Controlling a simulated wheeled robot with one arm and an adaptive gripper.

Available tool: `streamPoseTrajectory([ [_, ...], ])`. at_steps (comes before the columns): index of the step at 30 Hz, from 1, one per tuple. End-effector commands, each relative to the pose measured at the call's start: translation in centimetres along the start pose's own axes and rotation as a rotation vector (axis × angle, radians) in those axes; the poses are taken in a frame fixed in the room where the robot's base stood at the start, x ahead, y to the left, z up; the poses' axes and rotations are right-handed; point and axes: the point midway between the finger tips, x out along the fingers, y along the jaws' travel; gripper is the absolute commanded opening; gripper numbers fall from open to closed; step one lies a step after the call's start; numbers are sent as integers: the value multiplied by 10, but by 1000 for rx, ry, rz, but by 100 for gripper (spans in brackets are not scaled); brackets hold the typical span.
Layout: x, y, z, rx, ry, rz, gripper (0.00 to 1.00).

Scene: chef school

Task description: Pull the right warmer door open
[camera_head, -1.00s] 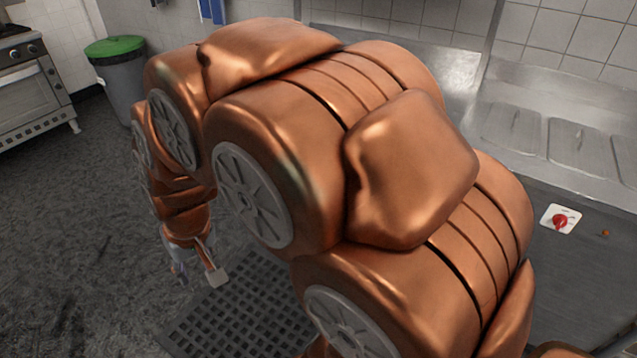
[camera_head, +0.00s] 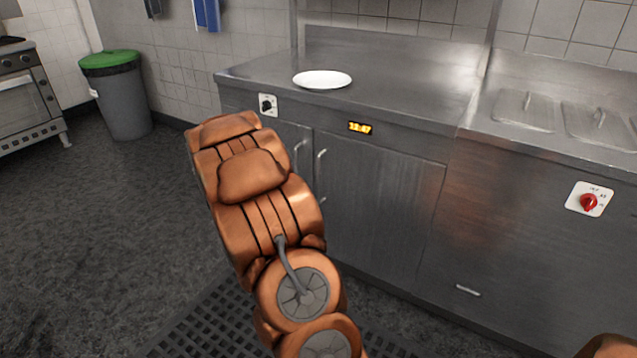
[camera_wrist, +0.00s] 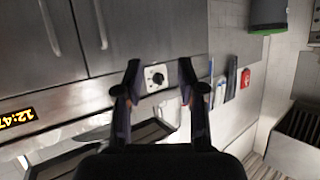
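The right warmer door (camera_head: 378,205) is a brushed steel panel below an orange clock display (camera_head: 360,128); it looks shut. Its upright bar handle (camera_head: 321,168) is at its left edge, close to the left door's handle (camera_head: 298,157). In the wrist view, which is upside down, the right door's handle (camera_wrist: 48,25) is at the upper left and the left door's handle (camera_wrist: 101,24) is beside it. My gripper (camera_wrist: 157,75) is open and empty, its fingers apart in front of the dial, away from both handles. In the head view my arm hides the gripper and part of the left door.
A white plate (camera_head: 322,79) lies on the steel counter (camera_head: 420,85) above the doors. A black dial (camera_head: 266,105) is left of the display. A red knob (camera_head: 589,202) is on the right-hand unit. A green-lidded bin (camera_head: 118,98) stands back left. The dark floor at left is clear.

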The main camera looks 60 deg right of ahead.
Motion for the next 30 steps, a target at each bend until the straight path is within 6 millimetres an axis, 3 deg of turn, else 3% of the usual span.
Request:
streamPoseTrajectory([
  [1,24,22,16,8,42,46,39],
  [6,72,93,32,22,207,202,39],
  [12,97,156,48,16,346,344,39],
  [18,102,183,52,9,404,405,39],
  [30,133,199,36,9,413,410,39],
])
